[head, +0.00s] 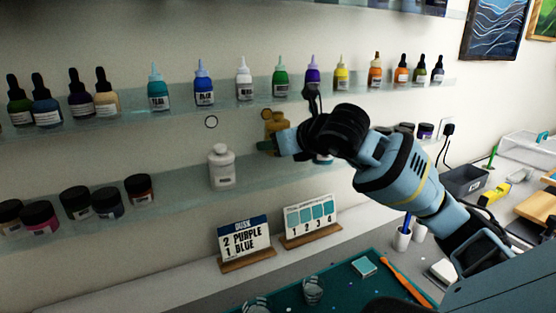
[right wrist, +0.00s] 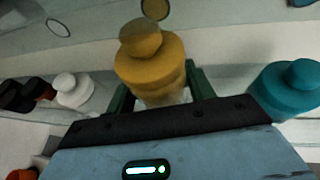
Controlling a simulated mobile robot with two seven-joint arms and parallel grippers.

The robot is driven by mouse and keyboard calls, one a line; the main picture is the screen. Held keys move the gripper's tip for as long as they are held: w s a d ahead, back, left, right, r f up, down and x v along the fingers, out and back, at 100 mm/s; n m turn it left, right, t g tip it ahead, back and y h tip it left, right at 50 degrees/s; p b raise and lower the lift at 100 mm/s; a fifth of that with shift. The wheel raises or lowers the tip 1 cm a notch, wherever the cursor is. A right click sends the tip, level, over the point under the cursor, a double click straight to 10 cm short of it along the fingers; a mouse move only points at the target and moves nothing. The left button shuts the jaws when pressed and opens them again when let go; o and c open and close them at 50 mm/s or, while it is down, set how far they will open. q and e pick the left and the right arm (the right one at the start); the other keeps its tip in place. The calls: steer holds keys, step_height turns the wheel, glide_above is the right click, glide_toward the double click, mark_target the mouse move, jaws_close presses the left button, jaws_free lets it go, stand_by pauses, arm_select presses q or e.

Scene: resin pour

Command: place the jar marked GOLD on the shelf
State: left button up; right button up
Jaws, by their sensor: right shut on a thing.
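The gold jar (head: 275,120) is upright in my right gripper (head: 270,145), in front of the wall at the lower shelf (head: 190,190). Its base is hidden by the gripper in the head view, so I cannot tell whether it touches the shelf. In the right wrist view the gold jar (right wrist: 150,70) sits between the two green fingers of my right gripper (right wrist: 158,92), which is shut on it. A gold disc mark (right wrist: 155,8) is on the wall behind it. My left gripper is not in view.
A white jar (head: 221,168) stands left of the gold jar, under a white round mark (head: 211,122). A teal jar (right wrist: 288,90) stands to the right in the right wrist view. Dropper bottles line the upper shelf (head: 130,113). Sign cards (head: 245,240) stand below.

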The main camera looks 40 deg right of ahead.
mark_target(277, 172)
steer(key=shift+f, duration=0.75)
step_height(277, 172, down, 2)
steer(key=shift+f, duration=0.25)
steer(key=shift+w+d+f+p, duration=0.1)
steer(key=shift+w+f+p, duration=0.05)
steer(key=shift+f+p, duration=0.15)
steer(key=shift+f, duration=0.25)
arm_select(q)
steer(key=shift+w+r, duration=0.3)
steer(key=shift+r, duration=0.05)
arm_select(e)
steer(key=o, duration=1.2)
